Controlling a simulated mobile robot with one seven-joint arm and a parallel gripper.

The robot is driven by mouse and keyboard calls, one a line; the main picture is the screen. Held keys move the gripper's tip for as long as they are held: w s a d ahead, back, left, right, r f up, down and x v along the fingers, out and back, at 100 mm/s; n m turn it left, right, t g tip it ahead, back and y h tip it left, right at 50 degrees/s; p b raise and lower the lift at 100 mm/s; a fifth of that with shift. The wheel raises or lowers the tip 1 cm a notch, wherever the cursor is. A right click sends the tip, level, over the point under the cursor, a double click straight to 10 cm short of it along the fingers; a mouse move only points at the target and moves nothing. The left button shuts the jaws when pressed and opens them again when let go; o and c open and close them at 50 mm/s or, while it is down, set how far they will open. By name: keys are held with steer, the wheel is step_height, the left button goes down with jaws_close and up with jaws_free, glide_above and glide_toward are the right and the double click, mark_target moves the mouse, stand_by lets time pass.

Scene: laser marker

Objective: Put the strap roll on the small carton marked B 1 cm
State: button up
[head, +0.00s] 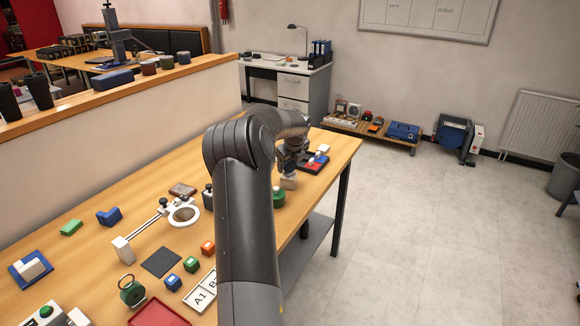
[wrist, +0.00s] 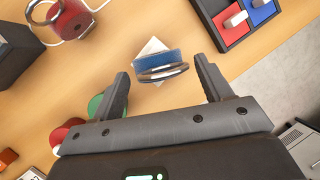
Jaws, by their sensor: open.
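My gripper (wrist: 162,70) is open, its two fingers spread on either side of a blue, banded, round-edged piece (wrist: 158,62) that looks like the strap roll. Neither finger visibly touches it. A white piece (wrist: 151,46) shows just behind and under the blue piece; it may be the small carton, but no marking can be read. Whether the blue piece rests on it is unclear.
A dark tray (wrist: 233,42) with red and blue compartments and white blocks lies close by on the right. A green round object (head: 279,198) stands near the gripper. A ring magnifier (head: 184,214) and several small coloured blocks lie nearer on the wooden table (head: 90,255).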

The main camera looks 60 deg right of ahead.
steer(key=v, duration=1)
steer(key=w+a+r+n+t+y, duration=0.1)
steer(key=w+a+r+n, duration=0.35)
steer(key=a, duration=0.85)
steer(key=w+a+r+n+y, duration=0.1)
steer(key=a+r+n, duration=0.1)
steer(key=a+n, duration=0.85)
steer(key=w+a+r+n+t+y, duration=0.1)
steer(key=w+a+r+n, duration=0.25)
steer(key=a, duration=1.15)
steer(key=s+a+f+n, duration=0.2)
steer(key=s+a+n, duration=0.6)
steer(key=a, duration=0.5)
steer(key=s+a+f+n, duration=0.2)
steer(key=s+a+n, duration=0.7)
steer(key=a+n, duration=0.4)
steer(key=shift+f+y, duration=0.35)
steer(key=shift+y, duration=0.05)
steer(key=shift+o, duration=0.4)
steer(key=shift+n, duration=0.25)
